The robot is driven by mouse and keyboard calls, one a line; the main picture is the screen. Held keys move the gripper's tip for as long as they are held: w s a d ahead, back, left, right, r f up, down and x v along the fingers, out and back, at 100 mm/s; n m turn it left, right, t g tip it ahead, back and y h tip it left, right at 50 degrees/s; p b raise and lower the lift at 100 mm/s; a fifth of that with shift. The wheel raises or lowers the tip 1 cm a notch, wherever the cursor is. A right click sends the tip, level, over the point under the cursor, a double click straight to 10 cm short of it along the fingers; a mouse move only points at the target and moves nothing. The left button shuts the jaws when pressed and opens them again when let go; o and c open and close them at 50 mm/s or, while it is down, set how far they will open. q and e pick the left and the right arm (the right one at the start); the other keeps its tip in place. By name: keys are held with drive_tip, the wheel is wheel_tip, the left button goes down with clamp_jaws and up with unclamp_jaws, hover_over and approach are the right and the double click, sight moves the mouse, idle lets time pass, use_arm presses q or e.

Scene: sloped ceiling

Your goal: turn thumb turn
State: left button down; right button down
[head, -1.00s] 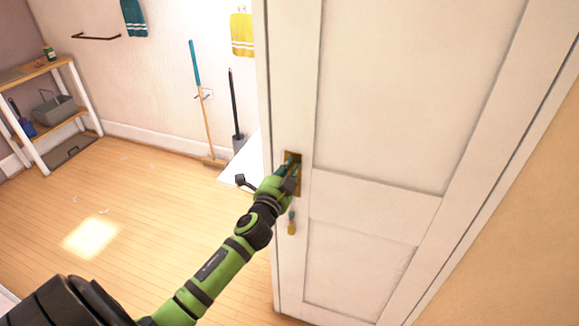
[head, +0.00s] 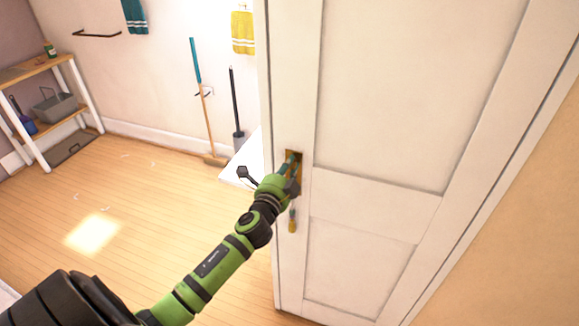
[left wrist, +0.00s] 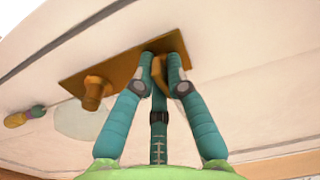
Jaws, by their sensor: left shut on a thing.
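The white door (head: 385,100) stands open at the right of the head view. Its brass plate (head: 296,158) sits near the door's free edge; in the left wrist view the plate (left wrist: 112,72) carries a round brass knob (left wrist: 95,92) and the thumb turn (left wrist: 159,70). My left gripper (head: 293,168) is at the plate. In the left wrist view its teal fingers (left wrist: 164,66) are shut on the thumb turn, which is mostly hidden between them. The knob is beside the fingers, apart from them. My right gripper is not in view.
A broom (head: 203,100) and a dark-handled tool (head: 236,110) lean at the back wall. A shelf (head: 45,100) stands at far left. The wooden floor (head: 150,200) between is clear.

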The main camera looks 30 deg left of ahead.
use_arm(q)
drive_tip(key=c, duration=1.2)
unclamp_jaws()
drive_tip(key=shift+c, duration=0.2)
drive_tip(key=v, duration=1.2)
drive_tip(key=s+d+f+n+g+h, duration=0.1)
drive_tip(key=s+f+n+g, duration=0.2)
drive_tip(key=f, duration=0.9)
drive_tip(key=s+d+f+n+g+h, duration=0.1)
drive_tip(key=s+d+f+g, duration=0.2)
drive_tip(key=f, duration=0.9)
drive_tip(key=s+f+n+g, duration=0.25)
drive_tip(key=s+f, duration=0.25)
drive_tip(key=f, duration=0.7)
drive_tip(key=s+d+f+n+g, duration=0.2)
drive_tip(key=s+f, duration=0.3)
drive_tip(key=s, duration=0.4)
drive_tip(key=s+d+f+n+g+h, duration=0.1)
drive_tip(key=s+d+f+g, duration=0.1)
drive_tip(key=s+f, duration=0.4)
drive_tip(key=s+d+f+n+g+h+b, duration=0.1)
drive_tip(key=s+f, duration=0.5)
drive_tip(key=s, duration=0.6)
drive_tip(key=d+n+g, duration=0.1)
drive_tip(key=d+g, duration=0.1)
drive_tip(key=g, duration=0.1)
drive_tip(key=shift+s+n, duration=0.25)
drive_tip(key=shift+n, duration=0.1)
